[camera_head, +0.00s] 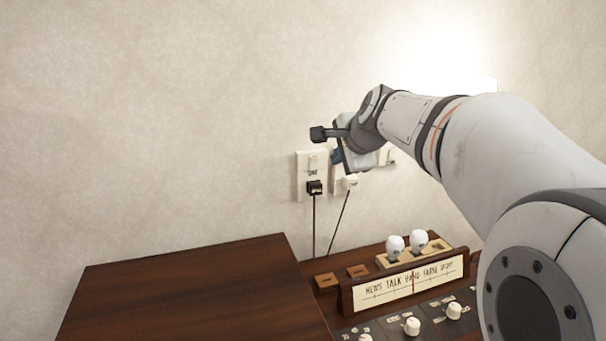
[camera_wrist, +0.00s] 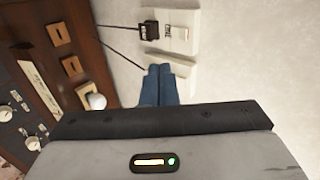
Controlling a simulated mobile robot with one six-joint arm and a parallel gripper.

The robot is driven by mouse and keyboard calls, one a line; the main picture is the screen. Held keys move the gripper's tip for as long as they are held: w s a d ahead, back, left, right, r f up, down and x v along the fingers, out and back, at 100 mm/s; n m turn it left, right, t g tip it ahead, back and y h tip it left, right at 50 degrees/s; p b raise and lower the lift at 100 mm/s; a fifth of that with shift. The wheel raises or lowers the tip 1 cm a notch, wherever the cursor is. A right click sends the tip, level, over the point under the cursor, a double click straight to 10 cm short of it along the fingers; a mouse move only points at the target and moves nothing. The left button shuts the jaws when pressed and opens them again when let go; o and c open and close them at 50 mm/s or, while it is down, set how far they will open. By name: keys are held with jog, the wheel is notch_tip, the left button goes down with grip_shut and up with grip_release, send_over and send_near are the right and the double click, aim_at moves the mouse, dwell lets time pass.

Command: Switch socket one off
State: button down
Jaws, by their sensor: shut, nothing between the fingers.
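Socket one (camera_head: 302,178) is a cream wall plate with the label "ONE", a pale switch (camera_head: 313,161) above the label and a black plug (camera_head: 314,187) below. In the wrist view socket one (camera_wrist: 185,15) lies sideways, with its black plug (camera_wrist: 148,30) and pale switch (camera_wrist: 181,33) both clear of the fingers. My gripper (camera_head: 337,157) is shut and empty, just right of socket one, in front of the neighbouring plate. Its blue fingertips (camera_wrist: 159,70) partly cover that plate (camera_wrist: 188,72) in the wrist view. I cannot tell whether they touch it. The switch's position is too small to tell.
A white plug (camera_head: 350,182) sits in the neighbouring socket; another plate (camera_head: 389,155) shows behind my arm. Cords hang down the wall. Below are a dark wooden box (camera_head: 190,295) and a radio-like panel (camera_head: 410,284) with white bulbs (camera_head: 395,247) and knobs. The wall to the left is bare.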

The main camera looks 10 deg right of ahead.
jog(key=shift+w+r, duration=0.1)
jog(key=shift+r, duration=0.1)
